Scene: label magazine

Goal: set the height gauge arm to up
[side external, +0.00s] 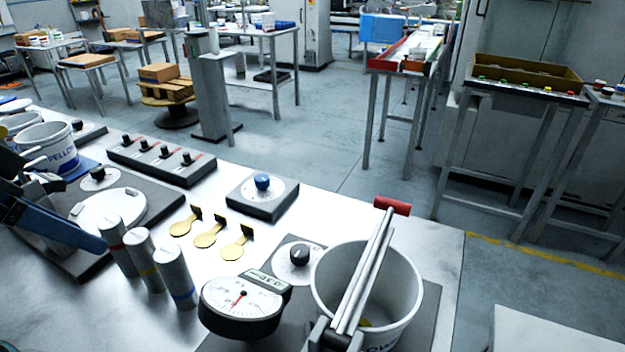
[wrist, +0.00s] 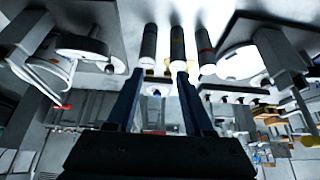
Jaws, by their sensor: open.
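A lever arm of two parallel pale metal bars (side external: 365,272) with a red grip (side external: 392,205) stands at the right end of the bench, probably the height gauge arm. It slants up from a dark hinge across a white tub (side external: 325,283); its exact angle is hard to judge. The red grip shows small at left in the wrist view (wrist: 62,107). A round dial gauge (side external: 240,305) with a red needle is left of the tub. My gripper (wrist: 160,72) is open and empty, its blue fingers apart. In the side view my gripper (side external: 98,243) is at far left, well away from the lever.
Three grey cylinders (side external: 140,258) with coloured bands stand between my gripper and the dial gauge. Yellow tags (side external: 208,235), knob boxes (side external: 262,196) and a switch strip (side external: 160,160) lie behind. Bare bench shows at front left (side external: 60,305).

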